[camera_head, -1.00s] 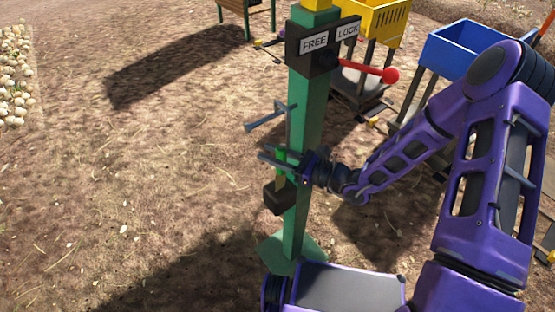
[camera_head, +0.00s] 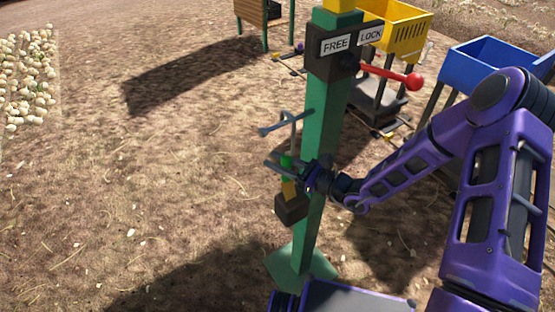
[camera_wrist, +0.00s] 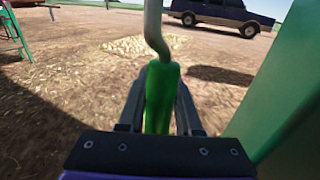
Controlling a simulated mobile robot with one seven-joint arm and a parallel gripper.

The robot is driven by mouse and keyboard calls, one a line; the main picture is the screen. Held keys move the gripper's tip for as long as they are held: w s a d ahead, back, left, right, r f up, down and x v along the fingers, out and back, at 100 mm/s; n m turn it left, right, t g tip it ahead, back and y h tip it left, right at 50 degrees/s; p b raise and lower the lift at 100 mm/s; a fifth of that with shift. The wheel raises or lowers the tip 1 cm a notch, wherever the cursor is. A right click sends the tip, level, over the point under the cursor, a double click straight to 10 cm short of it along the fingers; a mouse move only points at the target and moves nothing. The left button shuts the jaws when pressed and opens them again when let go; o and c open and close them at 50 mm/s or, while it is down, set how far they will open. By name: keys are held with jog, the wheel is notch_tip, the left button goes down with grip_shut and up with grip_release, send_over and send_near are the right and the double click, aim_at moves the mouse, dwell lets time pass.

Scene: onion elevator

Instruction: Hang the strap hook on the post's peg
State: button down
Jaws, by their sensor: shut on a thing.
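The green post (camera_head: 322,135) stands upright in the middle of the head view. A grey peg (camera_head: 266,131) with a crosspiece at its tip sticks out to the left from it. My gripper (camera_head: 284,165) is left of the post, below the peg, shut on the green grip of the strap hook (camera_head: 293,135). In the wrist view the green grip (camera_wrist: 160,95) is between the fingers, with a bent grey rod rising above it. The rod's top is near the peg; I cannot tell whether it is over it. A yellow strap piece and dark block (camera_head: 290,207) are below the grip.
A dark FREE/LOCK box (camera_head: 333,50) with a red-knobbed lever (camera_head: 413,81) is high on the post. Yellow (camera_head: 400,25) and blue (camera_head: 490,60) carts stand behind, right. Onions (camera_head: 28,80) lie far left. The ground left of the post is open.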

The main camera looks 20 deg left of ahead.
jog(key=shift+f, duration=0.15)
jog(key=c, duration=0.5)
grip_release()
